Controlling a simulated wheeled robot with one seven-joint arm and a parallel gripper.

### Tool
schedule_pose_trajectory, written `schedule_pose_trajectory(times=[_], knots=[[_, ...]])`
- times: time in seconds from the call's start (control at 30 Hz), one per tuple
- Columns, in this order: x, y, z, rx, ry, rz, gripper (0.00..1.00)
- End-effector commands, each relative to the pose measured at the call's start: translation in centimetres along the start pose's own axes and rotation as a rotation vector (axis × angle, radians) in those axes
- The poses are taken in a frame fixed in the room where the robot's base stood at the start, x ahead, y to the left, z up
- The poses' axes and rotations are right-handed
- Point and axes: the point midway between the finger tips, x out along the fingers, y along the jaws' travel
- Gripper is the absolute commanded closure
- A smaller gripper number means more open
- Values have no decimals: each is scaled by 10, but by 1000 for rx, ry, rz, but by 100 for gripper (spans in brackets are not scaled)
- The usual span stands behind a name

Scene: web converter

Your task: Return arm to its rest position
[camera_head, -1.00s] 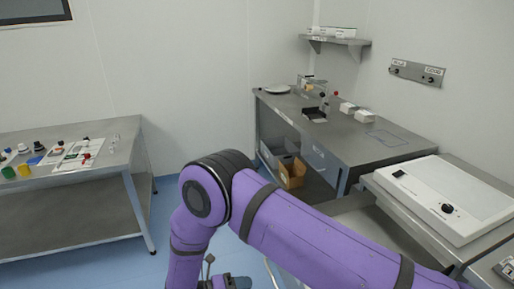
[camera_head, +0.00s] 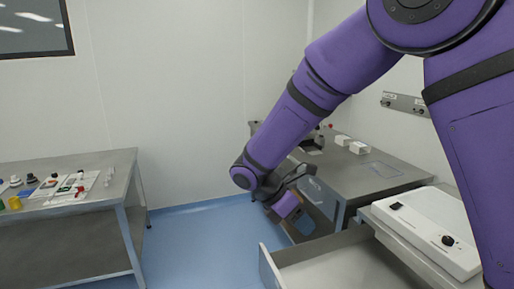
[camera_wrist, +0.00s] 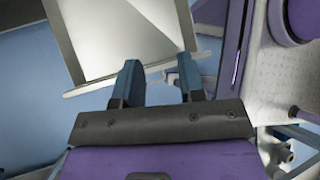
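My arm is raised and bent, crossing the right half of the head view. My gripper (camera_wrist: 158,70) shows in the wrist view with its two blue-grey fingers apart and nothing between them. In the head view the gripper end (camera_head: 287,206) hangs low in front of the back workbench; its fingertips are not clear there. An open, empty-looking drawer (camera_head: 267,268) lies below and to the right of it. The drawer's edge also shows beyond the fingers in the wrist view (camera_wrist: 90,87); I cannot tell the gap between them.
A back workbench (camera_head: 352,187) stands behind my arm, with small white boxes (camera_head: 358,147). A white panel device (camera_head: 425,232) sits on the right. A table (camera_head: 110,170) with small items stands at left. Blue floor (camera_head: 195,245) between them is clear.

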Motion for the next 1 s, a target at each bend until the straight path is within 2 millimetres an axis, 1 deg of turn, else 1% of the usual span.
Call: schedule_pose_trajectory(times=[0.03,0.2,0.3,0.5,0.7,0.83,1.0], knots=[[-3,-10,17,70,37,11,63],[-8,-45,61,310,158,31,63],[-9,-67,84,452,230,40,63],[-9,-114,122,738,376,54,63],[-6,-161,149,1024,526,60,63],[-2,-191,162,1207,626,61,63],[3,-230,171,1444,763,60,63]])
